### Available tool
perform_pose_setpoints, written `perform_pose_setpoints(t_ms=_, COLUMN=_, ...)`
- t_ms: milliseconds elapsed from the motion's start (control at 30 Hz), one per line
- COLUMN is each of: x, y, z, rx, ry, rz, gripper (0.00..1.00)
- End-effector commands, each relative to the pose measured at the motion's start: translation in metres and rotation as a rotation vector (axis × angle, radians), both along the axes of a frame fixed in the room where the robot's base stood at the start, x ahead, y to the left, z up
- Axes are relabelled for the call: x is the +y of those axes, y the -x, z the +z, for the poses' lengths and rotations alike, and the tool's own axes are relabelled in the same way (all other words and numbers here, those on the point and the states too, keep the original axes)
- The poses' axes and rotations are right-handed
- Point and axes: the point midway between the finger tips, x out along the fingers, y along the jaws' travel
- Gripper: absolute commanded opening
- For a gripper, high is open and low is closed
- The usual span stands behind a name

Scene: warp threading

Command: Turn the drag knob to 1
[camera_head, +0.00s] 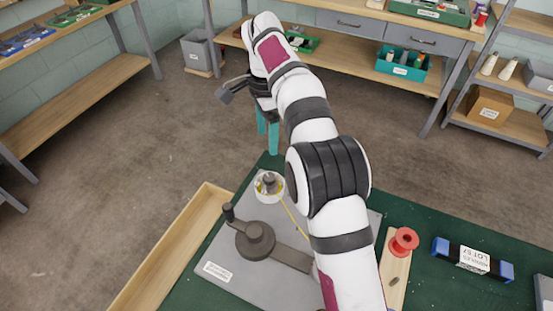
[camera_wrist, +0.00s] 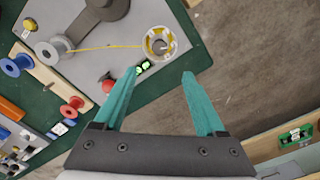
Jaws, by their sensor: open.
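A round white dial or spool (camera_wrist: 160,43) with yellow inside has a small grey knob (camera_wrist: 164,44) at its centre; this looks like the drag knob. It sits near the corner of the grey plate, and also shows in the head view (camera_head: 268,184). I cannot read any number on it. A small green-lit display (camera_wrist: 143,67) and a red round part (camera_wrist: 106,83) are beside it. My gripper (camera_wrist: 158,73) is open and empty, its teal fingers apart from the knob. In the head view my gripper (camera_head: 268,135) hangs beyond the bench's far edge.
A yellow thread (camera_wrist: 95,47) runs from the knob's dial to a pale spool (camera_wrist: 49,50). A dark crank (camera_head: 255,240) stands on the grey plate (camera_head: 225,275). A wooden tray (camera_head: 165,255) lies left. A red spool (camera_head: 403,241) and a blue-ended box (camera_head: 472,258) are right.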

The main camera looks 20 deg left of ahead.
Motion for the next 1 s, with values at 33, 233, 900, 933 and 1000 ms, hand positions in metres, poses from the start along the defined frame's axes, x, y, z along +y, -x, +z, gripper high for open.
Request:
perform_pose_setpoints(t_ms=33, x=-0.001, y=0.001, z=-0.011, rx=0.003, ry=0.002, rz=0.0, gripper=0.73)
perform_pose_setpoints(t_ms=233, x=-0.002, y=0.001, z=-0.072, rx=0.004, ry=0.002, rz=0.001, gripper=0.73)
perform_pose_setpoints(t_ms=900, x=-0.001, y=0.0, z=-0.141, rx=0.0, ry=-0.003, rz=0.0, gripper=0.69)
perform_pose_setpoints(t_ms=933, x=-0.001, y=0.0, z=-0.141, rx=0.0, ry=-0.003, rz=0.0, gripper=0.64)
perform_pose_setpoints(t_ms=1000, x=-0.001, y=0.0, z=-0.141, rx=0.0, ry=-0.003, rz=0.0, gripper=0.51)
